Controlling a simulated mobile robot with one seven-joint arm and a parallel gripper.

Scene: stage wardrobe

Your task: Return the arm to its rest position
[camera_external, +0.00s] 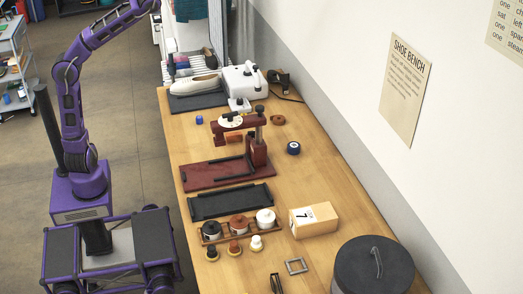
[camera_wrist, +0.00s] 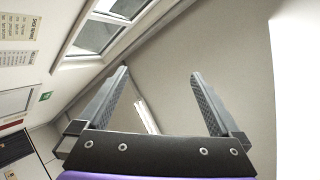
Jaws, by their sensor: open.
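My purple arm (camera_external: 72,98) rises from my wheeled base at the left of the external view. It bends over at the top, and its far end leaves the upper edge of the picture. My gripper (camera_wrist: 160,85) shows only in the wrist view. Its two grey fingers stand wide apart with nothing between them. Behind the fingers are a plain wall and windows (camera_wrist: 98,35), so the gripper points up and away from the bench. The gripper is out of the external view.
The wooden bench (camera_external: 180,140) stands to the right of my base. It holds a dark red press (camera_external: 257,150), a black tray (camera_external: 230,202), spools (camera_external: 265,218), a box numbered 7 (camera_external: 315,220) and a dark lidded drum (camera_external: 372,268). A shelf cart (camera_external: 12,60) stands far left. Floor is clear between.

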